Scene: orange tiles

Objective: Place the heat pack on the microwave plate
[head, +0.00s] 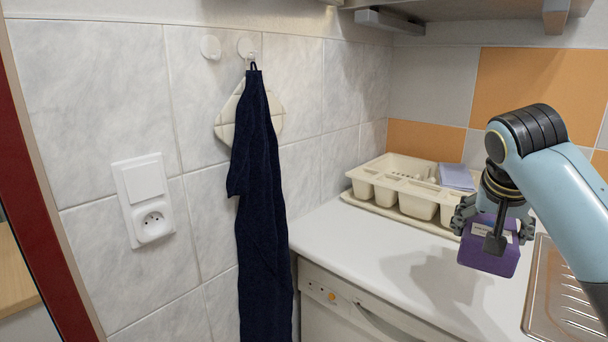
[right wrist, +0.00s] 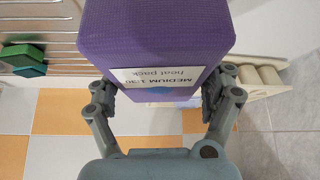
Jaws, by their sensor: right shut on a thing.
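The heat pack (head: 489,255) is a purple block with a white label. My right gripper (head: 494,216) is shut on it and holds it above the counter, in front of the cream rack. In the right wrist view the heat pack (right wrist: 155,45) sits between the two fingers of my right gripper (right wrist: 155,92), its label reading "MEDIUM 1:30 heat pack" upside down. No microwave or microwave plate shows in either view. My left gripper is not in view.
A cream dish rack (head: 418,200) stands on the white counter (head: 372,250) at the back, with a bluish cloth (head: 457,176) on it. A metal drainboard (head: 566,295) lies at right. A dark towel (head: 258,180) hangs on the tiled wall. The counter's front left is clear.

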